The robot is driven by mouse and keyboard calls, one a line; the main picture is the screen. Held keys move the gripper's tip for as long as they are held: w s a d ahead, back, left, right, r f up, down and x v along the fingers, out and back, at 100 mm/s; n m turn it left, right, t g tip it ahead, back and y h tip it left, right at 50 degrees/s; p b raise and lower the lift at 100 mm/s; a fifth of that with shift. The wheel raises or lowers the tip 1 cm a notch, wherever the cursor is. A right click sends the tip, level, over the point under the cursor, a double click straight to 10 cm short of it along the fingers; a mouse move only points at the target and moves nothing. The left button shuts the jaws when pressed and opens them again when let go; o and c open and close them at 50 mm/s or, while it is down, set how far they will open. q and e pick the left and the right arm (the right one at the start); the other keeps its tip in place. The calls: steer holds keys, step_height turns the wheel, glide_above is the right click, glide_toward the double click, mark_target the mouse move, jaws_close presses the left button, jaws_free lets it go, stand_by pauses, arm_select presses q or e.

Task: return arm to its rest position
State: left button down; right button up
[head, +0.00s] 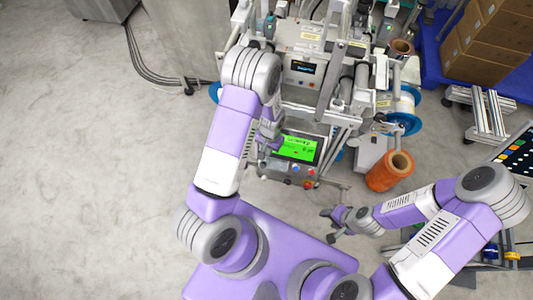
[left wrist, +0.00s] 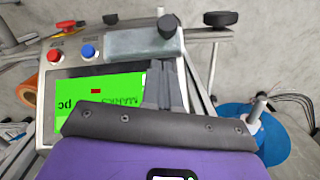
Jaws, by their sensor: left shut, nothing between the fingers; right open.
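My left arm (head: 223,130) is bent up and over in front of the machine, its elbow high and its hand hanging down. My left gripper (head: 272,142) is beside the left edge of the machine's control box, by its green screen (head: 299,148). In the left wrist view its fingers (left wrist: 165,85) are together and empty, seen against the control box and its screen (left wrist: 98,96). My right arm (head: 405,208) is folded low at the right. My right gripper (head: 335,222) is open and empty above the floor, in front of my purple base.
The machine (head: 303,70) with rollers and posts stands close ahead. An orange reel (head: 390,171) stands right of the control box, and a blue reel (head: 405,110) is behind it. Cardboard boxes (head: 490,45) are at the back right. The floor at left is clear.

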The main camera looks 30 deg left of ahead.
arm_select(q)
step_height(320, 180, up, 10)
steer(key=p, duration=0.2)
steer(key=s+d+f+n+t+h, duration=0.1)
steer(key=s+d+f+n+h, duration=0.2)
steer(key=s+d+f, duration=0.5)
steer(key=s+d+h, duration=0.1)
steer(key=s+d, duration=0.2)
steer(key=s, duration=0.1)
steer(key=shift+s+d+f, duration=0.2)
steer(key=shift+s+f, duration=0.15)
steer(key=shift+f, duration=0.05)
